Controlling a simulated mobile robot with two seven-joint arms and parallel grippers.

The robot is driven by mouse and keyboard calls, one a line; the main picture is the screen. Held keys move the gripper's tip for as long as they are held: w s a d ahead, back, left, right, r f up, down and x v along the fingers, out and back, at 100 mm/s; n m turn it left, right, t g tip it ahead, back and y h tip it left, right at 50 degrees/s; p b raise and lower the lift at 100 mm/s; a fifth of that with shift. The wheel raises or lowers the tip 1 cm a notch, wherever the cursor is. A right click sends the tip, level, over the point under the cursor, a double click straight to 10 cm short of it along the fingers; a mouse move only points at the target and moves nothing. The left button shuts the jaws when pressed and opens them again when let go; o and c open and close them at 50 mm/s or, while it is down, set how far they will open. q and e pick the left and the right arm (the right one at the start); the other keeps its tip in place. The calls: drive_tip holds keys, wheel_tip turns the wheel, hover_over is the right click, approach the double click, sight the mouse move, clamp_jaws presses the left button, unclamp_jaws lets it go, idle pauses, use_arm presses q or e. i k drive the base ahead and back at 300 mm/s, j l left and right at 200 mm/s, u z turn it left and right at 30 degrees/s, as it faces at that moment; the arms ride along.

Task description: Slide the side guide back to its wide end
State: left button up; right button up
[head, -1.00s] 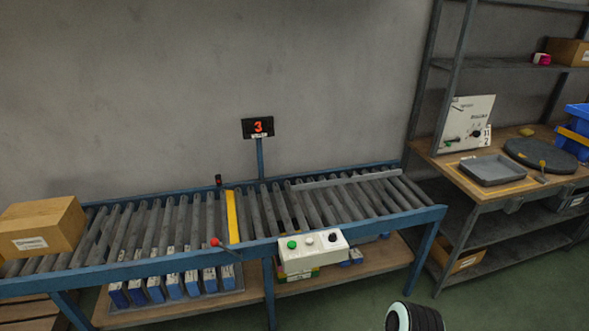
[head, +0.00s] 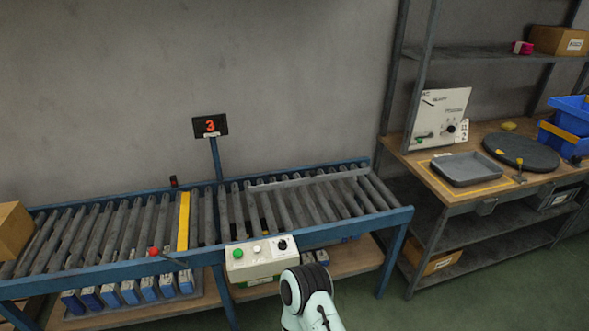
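The side guide appears to be the long grey bar (head: 310,180) lying across the rollers on the right part of the conveyor (head: 300,240), towards its far side. It runs slightly aslant, its right end nearer the far rail. No gripper is in view. Only a pale arm link of mine with a black ribbed joint shows at the bottom centre, in front of the conveyor's near rail and apart from the bar.
A yellow bar (head: 183,221) crosses the rollers, with a red-knobbed lever (head: 154,252) near its front end. A control box (head: 262,258) hangs on the near rail. A cardboard box (head: 14,231) sits at far left. A workbench (head: 440,183) stands at right.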

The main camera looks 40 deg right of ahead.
sight(312, 179)
drive_tip(key=k+l+u, duration=0.15)
drive_tip(key=l, duration=0.2)
drive_tip(key=l+u, duration=0.2)
drive_tip(key=l, duration=0.15)
drive_tip(key=k+l+u, duration=0.15)
drive_tip(key=k+l, duration=0.15)
drive_tip(key=l, duration=0.25)
drive_tip(key=k+l+u, duration=0.1)
drive_tip(key=l, duration=0.25)
drive_tip(key=k+l, duration=0.25)
drive_tip(key=l, duration=0.15)
